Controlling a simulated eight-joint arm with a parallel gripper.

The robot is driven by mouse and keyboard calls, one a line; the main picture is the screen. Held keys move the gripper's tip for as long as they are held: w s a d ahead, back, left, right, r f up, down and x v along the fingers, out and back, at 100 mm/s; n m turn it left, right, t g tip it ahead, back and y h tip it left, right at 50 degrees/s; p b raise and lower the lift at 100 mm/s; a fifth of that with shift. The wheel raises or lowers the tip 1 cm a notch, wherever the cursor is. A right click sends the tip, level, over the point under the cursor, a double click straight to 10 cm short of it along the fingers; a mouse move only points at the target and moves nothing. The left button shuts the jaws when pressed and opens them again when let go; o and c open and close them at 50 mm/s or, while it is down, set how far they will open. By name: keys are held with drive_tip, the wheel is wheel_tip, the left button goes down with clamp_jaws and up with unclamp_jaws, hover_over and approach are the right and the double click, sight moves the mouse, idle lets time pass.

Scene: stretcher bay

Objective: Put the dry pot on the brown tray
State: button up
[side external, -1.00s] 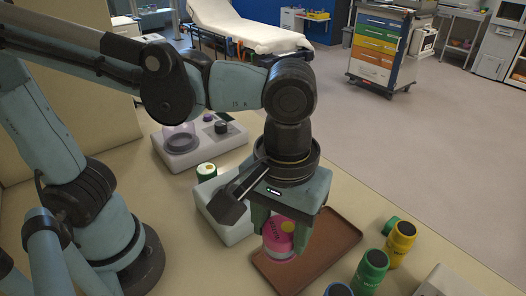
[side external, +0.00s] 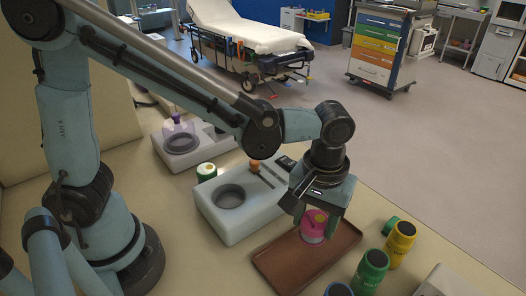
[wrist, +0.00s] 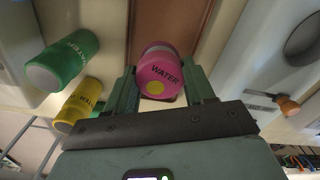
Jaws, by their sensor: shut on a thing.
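A pink pot (side external: 312,229) with a yellow dot is between the fingers of my gripper (side external: 318,222). In the wrist view my gripper (wrist: 165,88) is shut on the pink pot (wrist: 158,68), whose lettering reads WATER. In the side view the pot is over the brown tray (side external: 285,266); I cannot tell whether it touches it. The tray also shows behind the pot in the wrist view (wrist: 172,18). A green pot (side external: 371,268) and a yellow pot (side external: 400,241) stand right of the tray. The frames do not make clear which pot is dry.
A white unit with a round well (side external: 236,207) stands just left of the tray. A white-and-green pot (side external: 206,171) and another white unit with a clear dome (side external: 180,143) are farther back. A dark-topped pot (side external: 339,290) is cut off at the front edge.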

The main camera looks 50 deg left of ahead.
sight(313, 232)
drive_tip(key=shift+w+a+f, duration=0.1)
drive_tip(key=shift+w+f, duration=0.05)
drive_tip(key=shift+f, duration=1.95)
drive_tip(key=shift+f, duration=0.1)
drive_tip(key=o, duration=1.1)
drive_tip(key=shift+o, duration=0.2)
wheel_tip(313, 232, up, 12)
drive_tip(key=shift+r, duration=0.1)
drive_tip(key=s+a+m+t, duration=0.1)
drive_tip(key=a+m+t, duration=0.1)
drive_tip(key=a, duration=0.7)
drive_tip(key=s+a+f+m+t, duration=0.1)
drive_tip(key=a+m+t, duration=0.1)
drive_tip(key=a+t, duration=0.3)
drive_tip(key=a, duration=0.4)
drive_tip(key=shift+s+a+m, duration=0.25)
drive_tip(key=shift+m, duration=0.05)
